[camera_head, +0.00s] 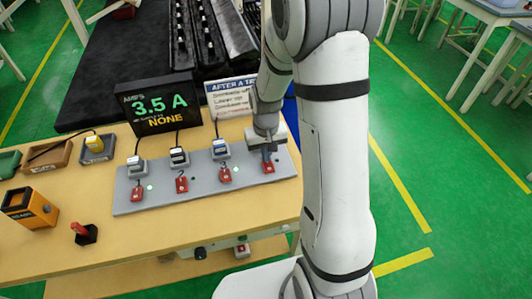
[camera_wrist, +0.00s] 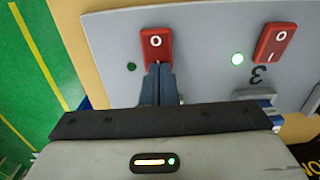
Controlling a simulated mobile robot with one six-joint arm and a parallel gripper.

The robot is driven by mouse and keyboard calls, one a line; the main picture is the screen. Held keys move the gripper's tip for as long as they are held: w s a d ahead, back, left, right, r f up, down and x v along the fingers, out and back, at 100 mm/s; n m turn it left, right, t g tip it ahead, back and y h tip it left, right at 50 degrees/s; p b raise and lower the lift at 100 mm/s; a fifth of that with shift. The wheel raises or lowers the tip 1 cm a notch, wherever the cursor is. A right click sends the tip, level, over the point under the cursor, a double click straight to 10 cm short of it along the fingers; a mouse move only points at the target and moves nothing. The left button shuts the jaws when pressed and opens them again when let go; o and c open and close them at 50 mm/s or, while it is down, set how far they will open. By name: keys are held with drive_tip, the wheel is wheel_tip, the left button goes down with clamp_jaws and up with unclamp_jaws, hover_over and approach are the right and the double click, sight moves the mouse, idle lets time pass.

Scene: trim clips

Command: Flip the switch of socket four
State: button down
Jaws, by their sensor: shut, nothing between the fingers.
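The red rocker switch of socket four (camera_head: 268,167) is the rightmost on the grey panel (camera_head: 158,207). In the wrist view this switch (camera_wrist: 156,44) shows its O end, and the lamp beside it (camera_wrist: 131,66) is dark. My gripper (camera_head: 267,154) is shut and empty, pointing down at the switch. In the wrist view its fingertips (camera_wrist: 158,70) cover the switch's other end. I cannot tell whether they touch it. Socket four itself is hidden behind my gripper.
The neighbouring switch three (camera_wrist: 275,42) has a lit green lamp (camera_wrist: 237,59). Three plugged sockets, such as the third (camera_head: 220,150), stand left. A display (camera_head: 158,104) reads 3.5 A and NONE. A partly hidden sign (camera_head: 228,97) stands behind. An orange box (camera_head: 30,208) is at far left.

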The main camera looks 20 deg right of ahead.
drive_tip(key=shift+w+f, duration=0.1)
drive_tip(key=shift+f, duration=0.1)
drive_tip(key=shift+r, duration=0.1)
drive_tip(key=shift+s+r, duration=0.3)
drive_tip(key=shift+s, duration=0.45)
drive_tip(key=shift+r, duration=0.1)
wheel_tip(320, 180, up, 14)
drive_tip(key=w+p, duration=0.1)
drive_tip(key=w, duration=0.2)
drive_tip(key=shift+f, duration=0.25)
drive_tip(key=shift+s, duration=0.1)
